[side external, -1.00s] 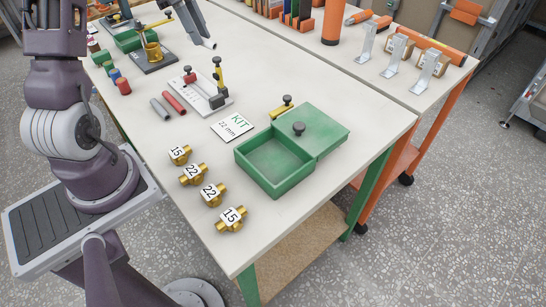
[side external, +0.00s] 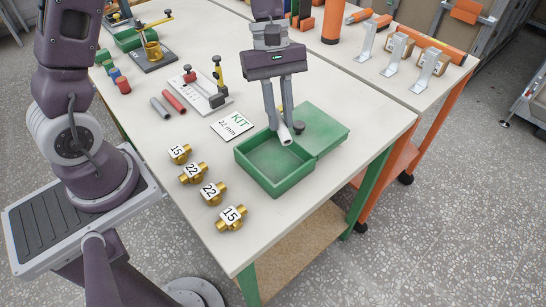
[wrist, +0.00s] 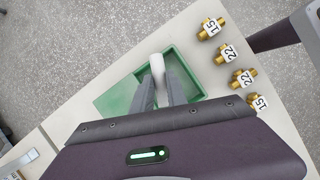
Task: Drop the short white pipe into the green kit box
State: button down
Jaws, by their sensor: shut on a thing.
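My gripper (side external: 281,124) is shut on the short white pipe (side external: 285,138), seen at the fingertips. The pipe is above the back right part of the green kit box (side external: 258,181), near the lid's knob. In the wrist view, the pipe (wrist: 157,66) is between the fingers (wrist: 160,85), with the box (wrist: 196,76) below it. The box's open compartment looks empty in the side view. The green lid (side external: 327,127) lies beside the box, at its back right, with a dark knob partly behind the pipe.
Several brass fittings (side external: 193,173) with number tags stand in a row left of the box. A KIT 22 mm card (side external: 232,124) lies behind it. The table's front right edge is close to the box.

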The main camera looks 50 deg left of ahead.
jog(key=shift+f, duration=1.7)
jog(key=c, duration=1.3)
grip_release()
jog(key=shift+o, duration=0.2)
jog(key=v, duration=0.7)
